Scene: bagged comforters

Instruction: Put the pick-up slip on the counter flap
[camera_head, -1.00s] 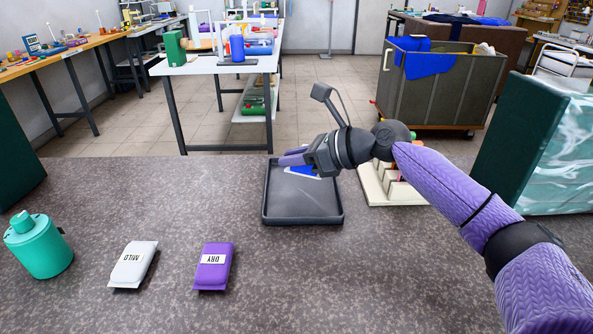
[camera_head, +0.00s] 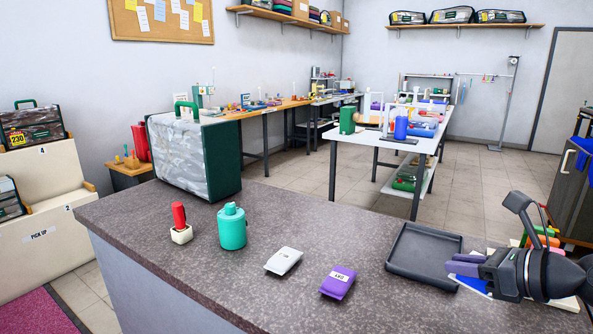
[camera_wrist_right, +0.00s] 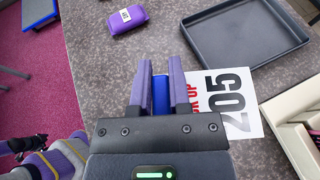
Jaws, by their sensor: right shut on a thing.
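The pick-up slip (camera_wrist_right: 238,100) is a white card with a red "UP" and a black "205" in the right wrist view. A blue part (camera_wrist_right: 160,95) sits between the purple fingers of my right gripper (camera_wrist_right: 160,62), which is shut on it. In the head view this gripper (camera_head: 462,264) is at the lower right, with the slip's blue and white edge (camera_head: 472,284) below the fingers. The fingers hide part of the slip. I see the speckled grey counter (camera_head: 180,262) but cannot tell which part is the flap. My left gripper is not in view.
A black tray (camera_head: 420,252) lies beside my right gripper. A bagged comforter (camera_head: 190,160) stands at the far edge. The near-left counter is clear.

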